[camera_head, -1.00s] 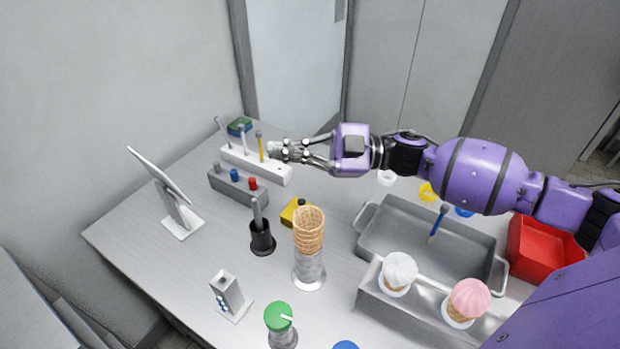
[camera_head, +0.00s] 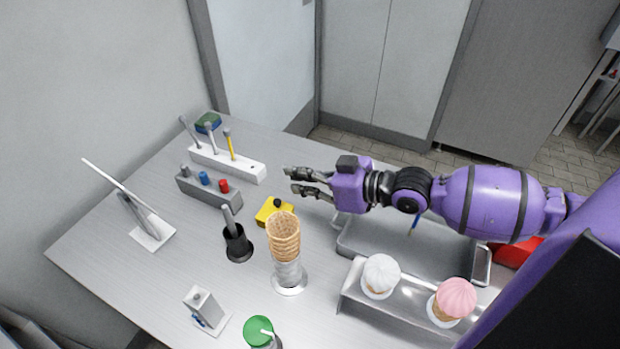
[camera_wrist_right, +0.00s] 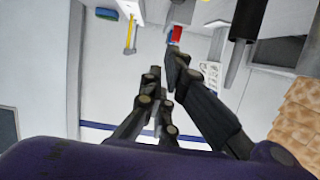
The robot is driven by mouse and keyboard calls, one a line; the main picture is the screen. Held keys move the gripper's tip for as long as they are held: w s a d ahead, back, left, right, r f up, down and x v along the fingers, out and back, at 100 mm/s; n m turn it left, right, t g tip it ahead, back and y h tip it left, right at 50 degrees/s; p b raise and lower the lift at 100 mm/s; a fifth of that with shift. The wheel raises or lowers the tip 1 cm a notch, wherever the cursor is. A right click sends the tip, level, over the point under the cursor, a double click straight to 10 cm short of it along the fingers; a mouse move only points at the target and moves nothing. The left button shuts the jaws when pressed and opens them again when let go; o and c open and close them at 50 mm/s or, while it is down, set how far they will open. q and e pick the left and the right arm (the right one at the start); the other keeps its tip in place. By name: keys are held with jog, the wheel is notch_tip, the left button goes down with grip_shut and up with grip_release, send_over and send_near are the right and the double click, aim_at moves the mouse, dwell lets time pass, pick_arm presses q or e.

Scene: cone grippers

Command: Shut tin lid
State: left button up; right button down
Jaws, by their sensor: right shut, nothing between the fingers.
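No tin with a raised lid can be clearly made out. A yellow block with a black knob (camera_head: 268,215) lies mid-table, behind the cone stack. A small green and blue box (camera_head: 208,122) sits at the far left corner; I cannot tell whether either is the tin. It also shows in the right wrist view (camera_wrist_right: 107,13). My right gripper (camera_head: 290,181) is shut and empty above the table, behind and slightly right of the yellow block, fingers pointing left. In the right wrist view its fingers (camera_wrist_right: 164,75) hide part of the table. My left gripper is not in view.
Waffle cones (camera_head: 283,235) stand on a metal holder near the front. A black cup with a tool (camera_head: 238,247) is left of them. A white tool rack (camera_head: 225,163) and grey block (camera_head: 208,188) are at left. A metal tray (camera_head: 385,237) is under my right arm.

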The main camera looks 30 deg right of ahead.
send_over(284, 206)
jog(key=shift+w+a+f, duration=0.1)
jog(key=shift+a+f, duration=0.05)
jog(key=shift+f, duration=0.3)
jog(key=shift+w+a+f, duration=0.1)
jog(key=shift+f, duration=0.3)
notch_tip(284, 206, down, 3)
jog(key=shift+s+d+r, duration=0.1)
jog(key=shift+s+d, duration=0.05)
jog(key=shift+s+d+f, duration=0.1)
jog(key=shift+f, duration=0.35)
